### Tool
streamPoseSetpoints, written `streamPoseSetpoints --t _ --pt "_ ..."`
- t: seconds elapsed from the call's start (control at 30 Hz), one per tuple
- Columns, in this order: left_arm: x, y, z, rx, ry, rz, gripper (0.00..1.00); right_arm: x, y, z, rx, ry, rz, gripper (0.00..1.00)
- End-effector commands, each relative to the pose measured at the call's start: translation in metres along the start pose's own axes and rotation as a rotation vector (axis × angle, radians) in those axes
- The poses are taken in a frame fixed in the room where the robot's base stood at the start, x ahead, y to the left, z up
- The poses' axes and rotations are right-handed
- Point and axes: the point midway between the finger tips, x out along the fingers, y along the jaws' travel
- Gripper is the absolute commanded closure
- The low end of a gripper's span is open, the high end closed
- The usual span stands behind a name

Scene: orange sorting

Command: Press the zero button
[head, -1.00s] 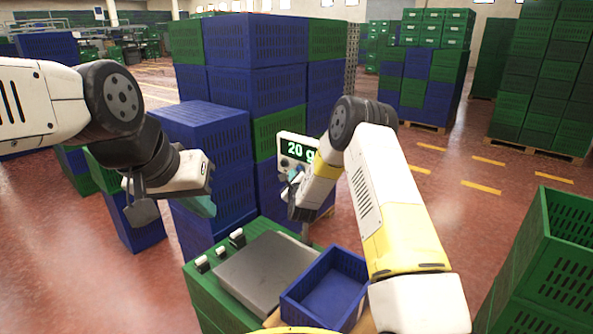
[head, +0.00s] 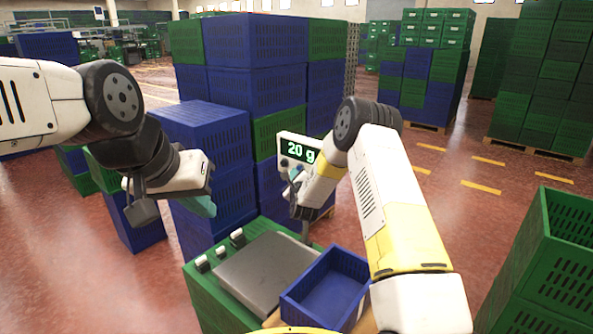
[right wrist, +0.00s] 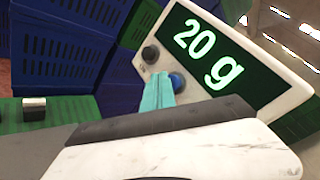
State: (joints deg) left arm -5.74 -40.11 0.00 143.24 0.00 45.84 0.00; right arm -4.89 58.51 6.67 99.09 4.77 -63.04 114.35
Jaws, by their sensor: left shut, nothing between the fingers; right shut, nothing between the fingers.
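The scale's display (head: 298,150) stands upright on a post and reads "20 g"; it also fills the upper part of the right wrist view (right wrist: 222,50). Its panel has a dark button (right wrist: 150,53) and a blue button (right wrist: 178,81); their labels are too small to read. My right gripper (right wrist: 157,90) is shut and empty, its teal fingertips at the blue button's left edge; I cannot tell whether they touch it. My left gripper (head: 203,206) is shut and empty, hanging left of the scale. The scale's grey plate (head: 265,268) is bare.
A blue crate (head: 328,290), empty as far as I see, stands right of the plate. Green crates (head: 205,300) lie under the scale. Tall stacks of blue and green crates (head: 255,90) rise behind the display. Another green crate stack (head: 560,250) is at right.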

Motion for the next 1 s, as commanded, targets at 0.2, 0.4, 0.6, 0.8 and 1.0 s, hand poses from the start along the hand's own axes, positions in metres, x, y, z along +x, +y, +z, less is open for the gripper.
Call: streamPoseSetpoints --t 0.2,0.4,0.6,0.8,1.0 --pt "0.0 0.0 0.0 0.0 0.0 0.0 1.0 0.0016 -0.0009 -0.0013 0.0 0.0 0.0 1.0" --pt "0.0 0.0 0.0 0.0 0.0 0.0 1.0 0.0033 -0.002 -0.0025 0.0 0.0 0.001 1.0" --pt "0.0 0.0 0.0 0.0 0.0 0.0 1.0 0.005 -0.0034 -0.0039 0.0 0.0 0.0 1.0" --pt "0.0 0.0 0.0 0.0 0.0 0.0 1.0 0.0069 -0.0051 -0.0054 0.0 0.0 -0.001 1.0" --pt "0.0 0.0 0.0 0.0 0.0 0.0 1.0 0.0078 -0.006 -0.0061 0.0 0.0 -0.001 1.0"
